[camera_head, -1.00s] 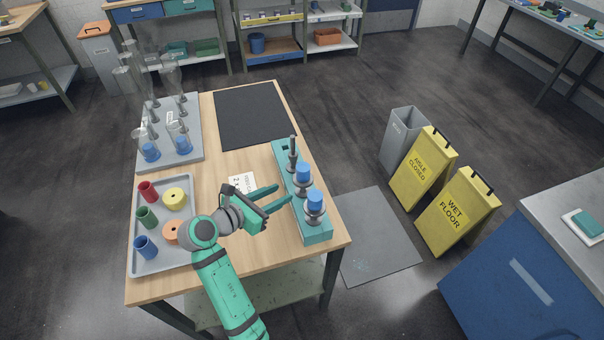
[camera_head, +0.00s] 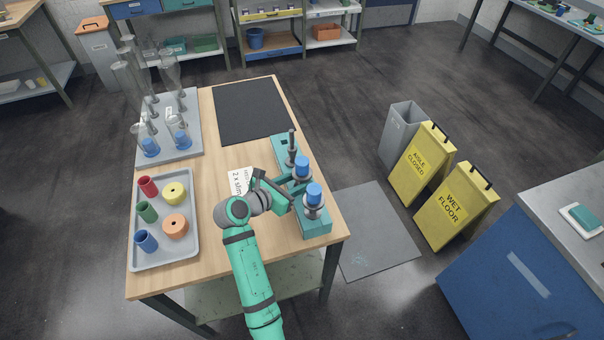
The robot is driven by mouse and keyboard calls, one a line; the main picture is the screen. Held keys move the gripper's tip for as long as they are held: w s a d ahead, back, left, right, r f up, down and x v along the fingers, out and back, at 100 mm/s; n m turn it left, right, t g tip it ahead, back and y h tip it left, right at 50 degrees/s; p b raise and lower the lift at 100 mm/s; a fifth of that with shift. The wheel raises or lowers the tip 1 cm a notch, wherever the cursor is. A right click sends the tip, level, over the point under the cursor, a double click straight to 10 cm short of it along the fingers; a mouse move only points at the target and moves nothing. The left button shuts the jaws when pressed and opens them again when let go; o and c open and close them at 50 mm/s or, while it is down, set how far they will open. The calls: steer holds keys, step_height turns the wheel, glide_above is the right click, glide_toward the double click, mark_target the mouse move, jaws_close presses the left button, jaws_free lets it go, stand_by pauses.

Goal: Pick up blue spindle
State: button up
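The teal rack (camera_head: 313,229) stands along the right edge of the wooden table with three grey spindles in a row. The middle spindle carries a blue top (camera_head: 302,168), and the near spindle carries another blue top (camera_head: 314,193). The far spindle (camera_head: 292,146) is bare grey. My gripper (camera_head: 292,187) reaches in from the left at the middle spindle, below its blue top. Its fingers look apart, one on the far side and one on the near side of that spindle. The fingertips are partly hidden, so contact cannot be told.
A grey tray (camera_head: 192,247) at left holds coloured cups and rings. Behind it, a grey board (camera_head: 183,157) bears tall clear glassware. A white card (camera_head: 240,181) lies left of my gripper. A black mat (camera_head: 250,112) covers the table's far part. Yellow signs (camera_head: 455,205) stand on the floor.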

steer(key=shift+c, duration=0.7)
jaws_close()
steer(key=shift+r, duration=0.1)
steer(key=shift+r, duration=0.1)
